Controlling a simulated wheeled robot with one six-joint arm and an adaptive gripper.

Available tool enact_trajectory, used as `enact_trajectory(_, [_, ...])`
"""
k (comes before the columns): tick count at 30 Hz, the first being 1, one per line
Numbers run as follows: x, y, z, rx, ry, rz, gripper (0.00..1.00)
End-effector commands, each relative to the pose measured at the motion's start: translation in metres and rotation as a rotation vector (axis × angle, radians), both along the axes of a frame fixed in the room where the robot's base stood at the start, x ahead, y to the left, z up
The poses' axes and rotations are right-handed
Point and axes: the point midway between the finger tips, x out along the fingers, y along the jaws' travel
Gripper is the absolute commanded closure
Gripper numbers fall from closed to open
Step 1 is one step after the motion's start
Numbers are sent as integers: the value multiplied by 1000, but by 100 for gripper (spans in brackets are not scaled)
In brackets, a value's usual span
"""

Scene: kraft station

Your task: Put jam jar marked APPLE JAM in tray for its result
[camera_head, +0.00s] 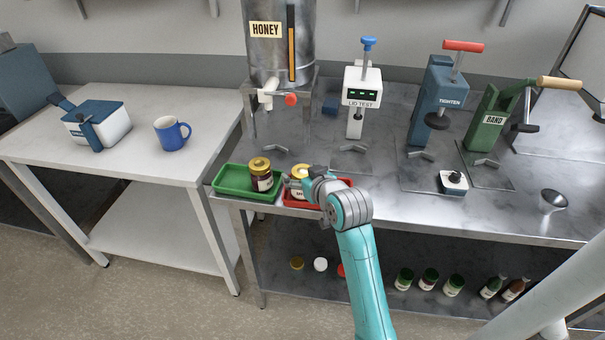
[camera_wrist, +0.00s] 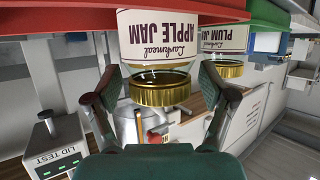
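The jar marked APPLE JAM (camera_wrist: 158,42) has a gold lid and shows upside down in the wrist view. In the head view the jar (camera_head: 297,186) stands upright in the red tray (camera_head: 333,201), partly hidden by my arm. My gripper (camera_wrist: 160,70) has one finger on each side of this jar, close to its sides. I cannot tell whether the fingers press on it. The green tray (camera_head: 232,188) is left of the red one and holds another gold-lidded jar (camera_head: 261,175), marked PLUM JAM in the wrist view (camera_wrist: 222,42).
The lid tester (camera_head: 362,85) shows green display marks. A honey tank (camera_head: 275,45), a blue tightening press (camera_head: 437,100) and a green banding press (camera_head: 488,120) stand behind. A side table at left holds a blue mug (camera_head: 172,133). Several jars and bottles stand on the lower shelf.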

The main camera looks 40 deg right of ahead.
Motion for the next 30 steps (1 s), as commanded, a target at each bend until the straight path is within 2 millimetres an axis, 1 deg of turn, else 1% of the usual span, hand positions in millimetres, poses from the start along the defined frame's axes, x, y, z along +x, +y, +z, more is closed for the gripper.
enact_trajectory(5, [0, 0, 0, 0, 0, 0, 18])
enact_trajectory(8, [0, 0, 4, -1, -2, 0, 18])
enact_trajectory(11, [-10, 3, 7, 0, -1, 0, 18])
enact_trajectory(18, [-44, 13, 21, -1, -2, 0, 18])
enact_trajectory(21, [-55, 16, 26, 0, -1, 0, 18])
enact_trajectory(25, [-64, 19, 30, 0, -1, 0, 18])
enact_trajectory(30, [-67, 20, 31, 0, 0, 0, 18])
